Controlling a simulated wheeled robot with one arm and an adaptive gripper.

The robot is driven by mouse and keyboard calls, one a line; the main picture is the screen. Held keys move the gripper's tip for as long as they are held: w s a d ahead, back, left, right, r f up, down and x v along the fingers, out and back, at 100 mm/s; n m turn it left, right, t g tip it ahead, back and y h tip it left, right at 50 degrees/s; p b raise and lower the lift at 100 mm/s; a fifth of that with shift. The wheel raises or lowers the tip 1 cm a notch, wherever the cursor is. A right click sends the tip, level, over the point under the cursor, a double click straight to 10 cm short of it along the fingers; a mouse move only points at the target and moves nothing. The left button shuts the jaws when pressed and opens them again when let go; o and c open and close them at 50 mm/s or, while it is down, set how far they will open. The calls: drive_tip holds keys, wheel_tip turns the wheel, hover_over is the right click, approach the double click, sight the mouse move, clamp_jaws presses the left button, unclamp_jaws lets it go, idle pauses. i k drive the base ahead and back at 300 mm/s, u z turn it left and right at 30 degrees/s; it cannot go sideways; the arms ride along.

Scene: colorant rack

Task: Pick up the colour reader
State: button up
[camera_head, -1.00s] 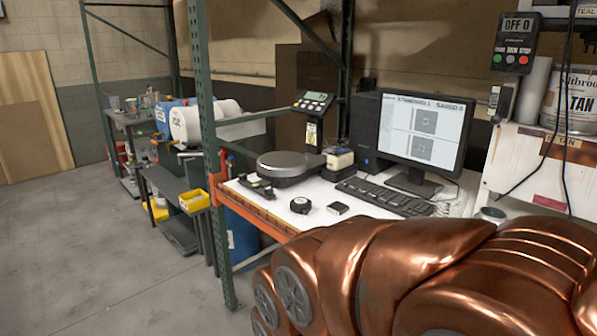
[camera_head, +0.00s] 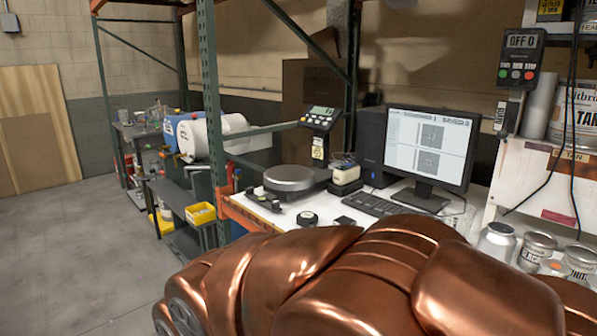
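I cannot tell for sure which item is the colour reader. A boxy cream and black device (camera_head: 345,172) stands on the bench (camera_head: 270,213), between the round scale (camera_head: 289,178) and the monitor. A small round black item (camera_head: 307,218) and a small flat dark item (camera_head: 345,221) lie at the bench's front. My copper-coloured arm fills the lower middle and right and hides the bench's front right part. My gripper is not in view.
A keyboard (camera_head: 370,197), a monitor (camera_head: 427,150) and a dark computer tower (camera_head: 370,145) stand on the bench. Cans (camera_head: 497,240) stand at the right. A green rack post (camera_head: 212,100) rises at the bench's left. The floor (camera_head: 80,250) at left is clear.

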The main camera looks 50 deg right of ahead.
sight(343, 174)
drive_tip(key=u, duration=0.1)
drive_tip(key=i, duration=1.75)
drive_tip(key=z, duration=0.6)
drive_tip(key=i, duration=1.15)
drive_tip(key=z, duration=1.65)
drive_tip(key=i, duration=0.6)
drive_tip(key=z, duration=0.5)
